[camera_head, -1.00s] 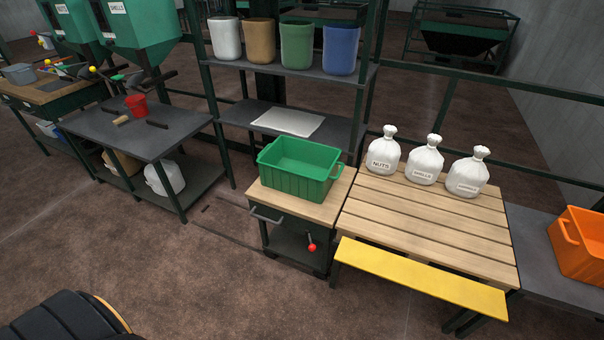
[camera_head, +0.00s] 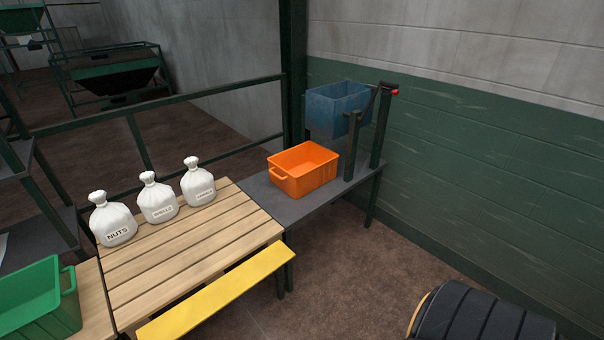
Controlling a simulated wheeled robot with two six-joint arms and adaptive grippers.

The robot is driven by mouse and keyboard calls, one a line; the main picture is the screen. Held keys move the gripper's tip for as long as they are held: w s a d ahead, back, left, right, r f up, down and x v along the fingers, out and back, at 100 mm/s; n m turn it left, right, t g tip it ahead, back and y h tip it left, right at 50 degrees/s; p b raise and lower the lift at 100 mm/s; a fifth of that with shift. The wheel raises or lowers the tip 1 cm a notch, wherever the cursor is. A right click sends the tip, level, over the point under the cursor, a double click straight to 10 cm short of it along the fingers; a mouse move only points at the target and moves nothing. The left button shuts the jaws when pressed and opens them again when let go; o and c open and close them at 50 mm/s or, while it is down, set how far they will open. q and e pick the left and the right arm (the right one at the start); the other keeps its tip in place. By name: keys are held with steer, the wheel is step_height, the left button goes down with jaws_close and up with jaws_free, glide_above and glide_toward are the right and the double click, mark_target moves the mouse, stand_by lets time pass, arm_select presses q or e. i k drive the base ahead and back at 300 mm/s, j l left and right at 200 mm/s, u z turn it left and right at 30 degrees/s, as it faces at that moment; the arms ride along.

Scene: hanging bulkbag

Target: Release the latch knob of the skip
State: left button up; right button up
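The skip (camera_head: 335,112) is a blue, worn, open-topped box carried between dark posts at the far end of a dark grey table, by the green and grey wall. A small red knob (camera_head: 394,92) sits at the top of the rear post, to the right of the skip. It is too small to tell its exact setting. A dark bar runs along the skip's right side to the post top. Neither of my grippers shows in the view.
An orange crate (camera_head: 303,172) stands on the dark table (camera_head: 297,208) before the skip. Left of it, a slatted wooden table (camera_head: 187,237) bears three white sacks, with a yellow bench (camera_head: 215,292) in front. A green crate (camera_head: 35,300) is at lower left. Floor before the dark table is clear.

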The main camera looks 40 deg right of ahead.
mark_target(395, 93)
steer(key=z, duration=2)
steer(key=i+z, duration=0.3)
steer(key=i, duration=0.25)
steer(key=i+z, duration=0.25)
steer(key=i, duration=0.35)
steer(key=i+j+z, duration=0.3)
steer(key=i, duration=0.25)
